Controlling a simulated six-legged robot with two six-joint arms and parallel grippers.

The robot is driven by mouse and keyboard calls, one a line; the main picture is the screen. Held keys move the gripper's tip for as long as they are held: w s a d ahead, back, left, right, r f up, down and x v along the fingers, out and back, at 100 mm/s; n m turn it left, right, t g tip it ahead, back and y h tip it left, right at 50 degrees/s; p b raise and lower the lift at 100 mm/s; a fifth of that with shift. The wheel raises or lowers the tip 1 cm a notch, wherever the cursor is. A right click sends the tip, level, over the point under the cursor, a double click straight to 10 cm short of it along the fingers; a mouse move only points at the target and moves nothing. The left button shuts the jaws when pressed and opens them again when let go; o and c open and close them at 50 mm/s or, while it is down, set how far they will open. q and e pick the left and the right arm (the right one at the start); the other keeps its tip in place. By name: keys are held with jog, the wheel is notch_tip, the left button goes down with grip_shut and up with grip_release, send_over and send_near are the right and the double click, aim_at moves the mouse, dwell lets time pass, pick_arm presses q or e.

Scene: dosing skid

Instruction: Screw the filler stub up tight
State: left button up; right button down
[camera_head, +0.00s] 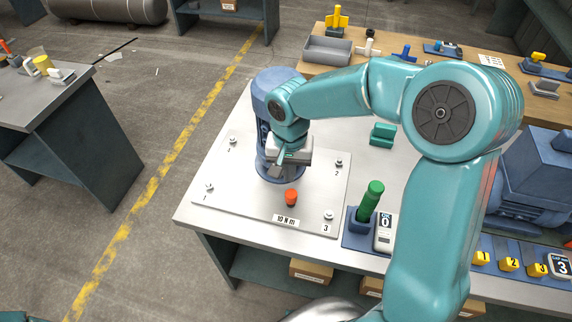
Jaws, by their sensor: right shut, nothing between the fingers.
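A small orange-red round piece (291,197), possibly the filler stub, stands upright on the grey metal plate (236,205) just behind a "10 N m" label (286,220). I cannot tell how far it is screwed in. A blue upright pump body (264,92) stands on the same plate behind it. My right gripper (279,169) is shut and empty, pointing down in front of the pump's lower part and a little behind and left of the orange piece. It hides part of the pump. My left gripper is not in view.
Numbered bolts (329,215) sit at the plate's corners. A green-handled tool (370,199) stands in a blue holder beside a display reading 0 (384,236). A green block (382,133) lies behind. A blue motor (545,170) and yellow numbered pieces (509,264) are at right.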

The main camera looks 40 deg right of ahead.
aim_at(292, 194)
jog(key=shift+s+f, duration=0.2)
jog(key=shift+f, duration=0.2)
notch_tip(292, 194, down, 4)
jog(key=b, duration=0.3)
jog(key=shift+d+f, duration=0.1)
jog(key=shift+f, duration=0.05)
jog(key=shift+f+b, duration=0.3)
jog(key=shift+b, duration=0.15)
jog(key=shift+s+d, duration=0.15)
jog(key=shift+s, duration=0.05)
jog(key=shift+w, duration=0.2)
jog(key=shift+s+f, duration=0.15)
jog(key=shift+f, duration=0.05)
jog(key=shift+f+b, duration=0.25)
jog(key=shift+b, duration=0.15)
